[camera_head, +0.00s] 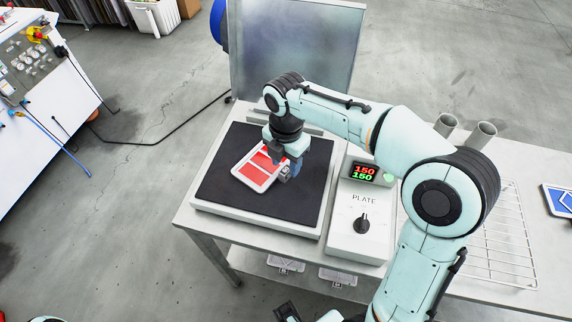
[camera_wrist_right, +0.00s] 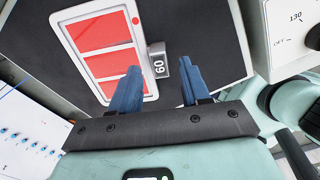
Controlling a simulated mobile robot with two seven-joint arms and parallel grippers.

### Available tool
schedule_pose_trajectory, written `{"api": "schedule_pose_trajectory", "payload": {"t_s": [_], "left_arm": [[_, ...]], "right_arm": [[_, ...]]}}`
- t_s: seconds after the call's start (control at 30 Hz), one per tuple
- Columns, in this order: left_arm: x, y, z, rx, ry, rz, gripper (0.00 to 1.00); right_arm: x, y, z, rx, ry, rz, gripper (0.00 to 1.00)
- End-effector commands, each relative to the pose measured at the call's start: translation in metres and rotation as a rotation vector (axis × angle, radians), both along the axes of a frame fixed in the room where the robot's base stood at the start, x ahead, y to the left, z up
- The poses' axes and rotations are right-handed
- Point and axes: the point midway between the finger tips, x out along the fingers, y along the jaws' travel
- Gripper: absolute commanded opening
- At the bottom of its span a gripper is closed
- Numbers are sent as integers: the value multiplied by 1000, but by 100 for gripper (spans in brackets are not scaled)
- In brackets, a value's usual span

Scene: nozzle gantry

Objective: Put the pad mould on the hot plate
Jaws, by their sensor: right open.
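The pad mould is a white frame with red panels (camera_head: 246,173) and lies flat on the black top of the hot plate (camera_head: 222,188). In the right wrist view the mould (camera_wrist_right: 105,64) shows a grey handle tab marked 60 (camera_wrist_right: 158,66) on its side. My right gripper (camera_head: 287,165) is over the plate at the mould's right side. Its blue fingers (camera_wrist_right: 158,80) are open, one on each side of the tab's line, with the tab apart from both. At the bottom edge of the head view a dark part, perhaps my left gripper, is cut off.
The control box (camera_head: 358,216) with a dial and a 150/150 display stands right of the plate. A raised metal lid (camera_head: 295,50) stands behind it. A wire rack (camera_head: 500,240), two metal cups (camera_head: 483,134) and a blue mould (camera_head: 558,200) are farther right.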

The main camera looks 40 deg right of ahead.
Motion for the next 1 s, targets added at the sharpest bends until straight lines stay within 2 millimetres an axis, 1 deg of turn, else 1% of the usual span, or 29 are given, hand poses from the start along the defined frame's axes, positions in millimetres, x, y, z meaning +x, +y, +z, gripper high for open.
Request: {"api": "schedule_pose_trajectory", "payload": {"t_s": [0.03,0.2,0.3,0.4,0.5,0.6,1.0], "left_arm": [[1,0,4,0,-2,0,43],[5,0,12,0,-6,0,43],[6,0,17,0,-8,0,43],[8,0,20,0,-9,0,43],[9,0,22,0,-10,0,43],[9,0,22,0,-10,0,43],[9,0,22,0,-10,0,43]], "right_arm": [[1,0,15,0,-6,0,46],[1,0,53,0,-5,0,46],[1,0,71,1,-5,0,46],[1,0,85,0,-4,1,46],[0,0,93,1,-2,1,46],[0,0,96,0,-1,1,46],[0,0,96,0,0,0,46]]}}
